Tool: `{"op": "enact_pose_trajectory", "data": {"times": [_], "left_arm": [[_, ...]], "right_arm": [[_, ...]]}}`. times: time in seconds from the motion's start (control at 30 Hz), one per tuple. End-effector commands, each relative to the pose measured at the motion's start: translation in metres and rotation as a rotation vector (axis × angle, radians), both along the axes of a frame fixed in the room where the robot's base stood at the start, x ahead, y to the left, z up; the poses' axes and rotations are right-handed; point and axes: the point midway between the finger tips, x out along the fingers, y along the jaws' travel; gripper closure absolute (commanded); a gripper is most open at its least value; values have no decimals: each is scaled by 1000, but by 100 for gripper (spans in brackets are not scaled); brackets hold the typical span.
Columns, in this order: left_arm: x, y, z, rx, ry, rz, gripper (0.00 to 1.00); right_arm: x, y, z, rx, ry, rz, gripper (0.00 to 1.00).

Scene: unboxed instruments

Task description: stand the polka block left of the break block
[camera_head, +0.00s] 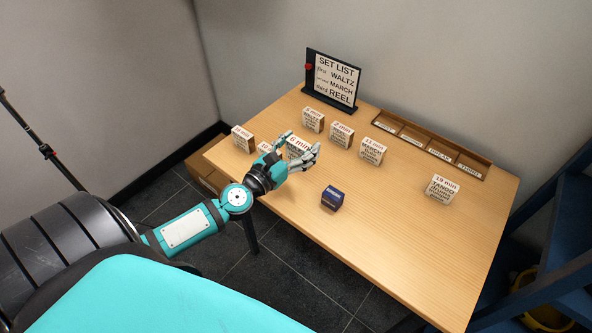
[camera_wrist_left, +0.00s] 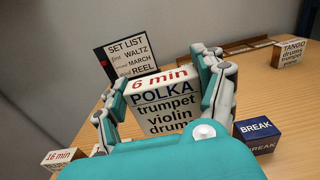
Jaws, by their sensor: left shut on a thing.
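The white polka block (camera_head: 297,147) with red "6 min" text is between the fingers of my left gripper (camera_head: 302,146). In the left wrist view the polka block (camera_wrist_left: 166,100) faces the camera, lettering upright, with a finger on each side; its lower part is hidden by the hand. Whether its base touches the table is unclear. The small blue break block (camera_head: 332,198) stands on the table, nearer the front and right of the gripper. The break block also shows at the right in the left wrist view (camera_wrist_left: 257,137). My right gripper is not in view.
Several white labelled blocks stand behind, including the 8 min block (camera_head: 341,134) and 11 min block (camera_head: 373,151). The 16 min block (camera_head: 242,138) is left; the tango block (camera_head: 440,189) is right. A set list board (camera_head: 331,79) stands behind. Table (camera_head: 390,240) around the break block is clear.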

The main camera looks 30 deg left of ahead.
Motion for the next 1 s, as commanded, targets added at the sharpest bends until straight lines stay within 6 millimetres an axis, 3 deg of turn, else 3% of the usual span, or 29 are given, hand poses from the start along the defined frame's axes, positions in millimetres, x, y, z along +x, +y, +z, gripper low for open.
{"op": "enact_pose_trajectory", "data": {"times": [0.1,0.27,0.63,1.0], "left_arm": [[3,5,-23,-4,5,2,63],[3,5,-54,-2,4,1,63],[3,4,-94,-1,3,1,63],[3,4,-99,-4,2,2,63]], "right_arm": [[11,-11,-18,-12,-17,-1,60],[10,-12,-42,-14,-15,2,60],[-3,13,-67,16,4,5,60],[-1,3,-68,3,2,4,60]]}}
